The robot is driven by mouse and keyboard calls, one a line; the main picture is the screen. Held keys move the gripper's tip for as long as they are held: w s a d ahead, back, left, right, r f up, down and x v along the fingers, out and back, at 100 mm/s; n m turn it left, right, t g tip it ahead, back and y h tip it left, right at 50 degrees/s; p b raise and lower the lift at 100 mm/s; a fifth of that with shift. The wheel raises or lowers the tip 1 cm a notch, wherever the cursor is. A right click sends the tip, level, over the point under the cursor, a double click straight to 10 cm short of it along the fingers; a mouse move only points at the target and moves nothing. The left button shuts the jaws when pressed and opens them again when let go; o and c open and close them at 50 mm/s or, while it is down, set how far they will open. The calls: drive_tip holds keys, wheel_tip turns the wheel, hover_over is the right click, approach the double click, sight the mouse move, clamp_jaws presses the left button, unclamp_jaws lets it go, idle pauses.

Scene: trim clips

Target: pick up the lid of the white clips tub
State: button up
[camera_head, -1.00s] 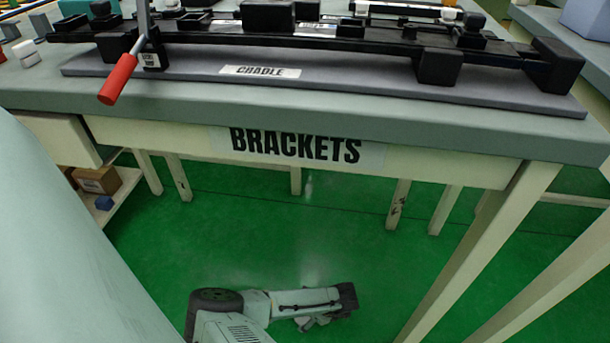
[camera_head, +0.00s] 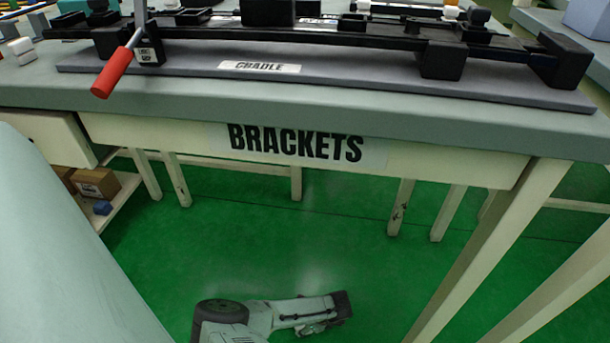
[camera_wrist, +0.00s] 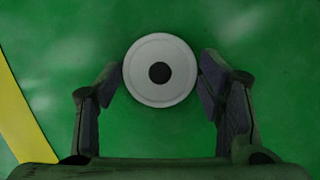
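A white round lid (camera_wrist: 141,84) with a dark round centre shows face-on in the wrist view. My gripper (camera_wrist: 160,68) has one finger at each side of its rim, and the fingertips appear to touch it. The lid hangs over green floor. In the head view my gripper (camera_head: 341,304) is low in front of the bench, above the floor; the lid cannot be made out there. The white clips tub is not recognisable in either view.
The brackets bench (camera_head: 420,120) spans the head view, with its legs below. On it are a long black fixture on a grey cradle board (camera_head: 200,66) and a red-handled lever (camera_head: 112,74). A shelf with brown boxes (camera_head: 96,183) is at left. The floor (camera_head: 240,230) around my gripper is clear.

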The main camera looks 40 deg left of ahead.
drive_tip(key=c, duration=0.3)
